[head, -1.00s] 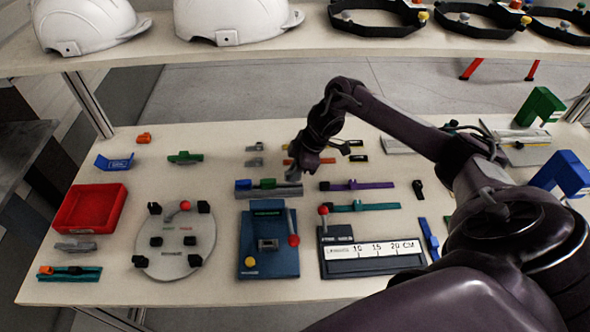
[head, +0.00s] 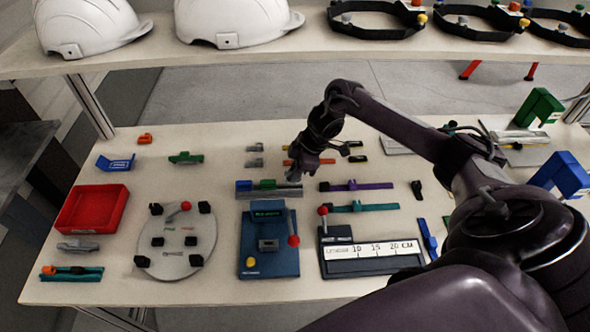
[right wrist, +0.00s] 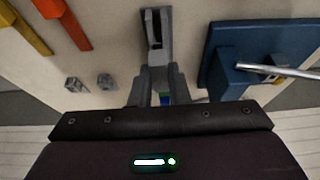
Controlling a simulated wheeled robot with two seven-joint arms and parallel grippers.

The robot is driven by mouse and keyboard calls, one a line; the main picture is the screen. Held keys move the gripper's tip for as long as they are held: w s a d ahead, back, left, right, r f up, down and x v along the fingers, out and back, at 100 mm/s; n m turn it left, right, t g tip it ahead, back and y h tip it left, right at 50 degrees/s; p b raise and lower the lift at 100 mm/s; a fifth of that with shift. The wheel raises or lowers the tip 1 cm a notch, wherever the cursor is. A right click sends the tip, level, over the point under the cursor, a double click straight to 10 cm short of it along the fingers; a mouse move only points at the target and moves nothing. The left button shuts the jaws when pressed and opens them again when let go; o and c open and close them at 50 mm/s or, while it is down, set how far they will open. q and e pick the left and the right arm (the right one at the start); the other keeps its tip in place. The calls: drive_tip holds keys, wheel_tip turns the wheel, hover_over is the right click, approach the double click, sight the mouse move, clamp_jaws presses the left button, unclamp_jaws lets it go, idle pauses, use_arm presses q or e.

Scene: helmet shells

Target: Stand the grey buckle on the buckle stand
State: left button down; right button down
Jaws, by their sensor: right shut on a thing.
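The buckle stand (head: 262,194) is a long grey rail on the table, with a blue buckle (head: 243,185) and a green buckle (head: 268,184) on its left and middle parts. My right gripper (head: 293,178) is over the rail's right end. It is shut on the grey buckle (head: 291,174), which is mostly hidden by the fingers. In the right wrist view my right gripper (right wrist: 160,82) points down at the rail (right wrist: 155,22). Whether the grey buckle touches the rail cannot be told. My left gripper is out of view.
A blue fixture with a red-knobbed lever (head: 270,262) stands just in front of the stand. Two small grey pieces (head: 254,147) lie behind it. A purple strip (head: 357,186) and a teal strip (head: 362,207) lie to the right. A helmet shelf (head: 300,48) runs behind.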

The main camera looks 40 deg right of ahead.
drive_tip(key=shift+f+b, duration=0.85)
drive_tip(key=shift+f, duration=0.7)
drive_tip(key=c, duration=1.3)
unclamp_jaws()
drive_tip(key=shift+r, duration=0.1)
drive_tip(key=b+v, duration=0.1)
drive_tip(key=v, duration=0.6)
drive_tip(key=shift+r, duration=0.3)
drive_tip(key=shift+s, duration=0.1)
